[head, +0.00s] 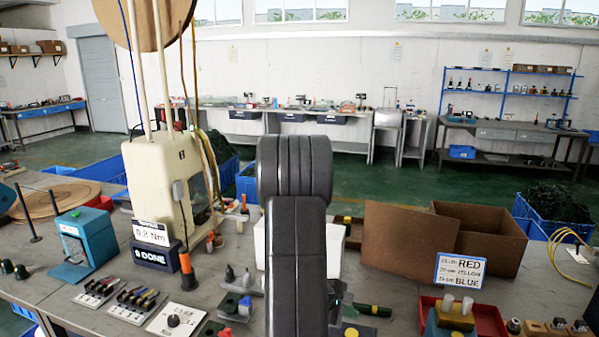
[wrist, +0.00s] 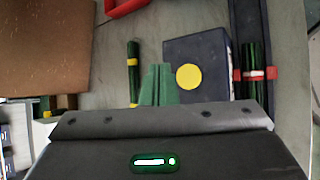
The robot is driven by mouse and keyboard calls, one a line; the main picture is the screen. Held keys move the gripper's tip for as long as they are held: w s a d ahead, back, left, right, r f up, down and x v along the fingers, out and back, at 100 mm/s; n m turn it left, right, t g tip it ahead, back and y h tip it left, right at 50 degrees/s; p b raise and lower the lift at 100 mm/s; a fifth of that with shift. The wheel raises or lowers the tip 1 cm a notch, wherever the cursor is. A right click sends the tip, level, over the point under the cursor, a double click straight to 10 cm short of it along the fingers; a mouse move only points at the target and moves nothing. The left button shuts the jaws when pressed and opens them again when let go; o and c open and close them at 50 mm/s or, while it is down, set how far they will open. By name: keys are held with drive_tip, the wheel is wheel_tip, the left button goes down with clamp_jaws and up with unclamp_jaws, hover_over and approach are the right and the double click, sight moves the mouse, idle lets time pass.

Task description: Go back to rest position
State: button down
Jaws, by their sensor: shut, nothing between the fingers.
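My black arm stands upright in the middle of the head view and hides part of the bench behind it. My gripper (wrist: 159,70) shows in the wrist view as two green fingers pressed together above the grey gripper body. It is shut with nothing held between the fingers. The fingers point over the bench top, between a dark green rod with yellow bands (wrist: 133,70) and a dark block with a yellow round button (wrist: 188,77). I cannot tell the height above them. In the head view the fingers are hidden.
A cream machine (head: 155,180) and a teal press (head: 85,240) stand left on the bench (head: 400,290). Open cardboard boxes (head: 480,240), a RED/YELLOW/BLUE sign (head: 460,270) and a red tray (head: 490,318) are at the right. Small tools crowd the front.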

drive_tip(key=shift+f+b, duration=0.55)
drive_tip(key=shift+b, duration=0.7)
drive_tip(key=shift+r, duration=0.15)
wheel_tip(320, 180, up, 2)
drive_tip(key=shift+r+p, duration=0.15)
drive_tip(key=shift+p, duration=0.5)
wheel_tip(320, 180, down, 3)
drive_tip(key=shift+s+r+b, duration=0.15)
drive_tip(key=shift+b, duration=0.85)
drive_tip(key=shift+r+p, duration=0.5)
drive_tip(key=shift+p, duration=0.3)
drive_tip(key=r+p, duration=0.1)
drive_tip(key=p, duration=0.2)
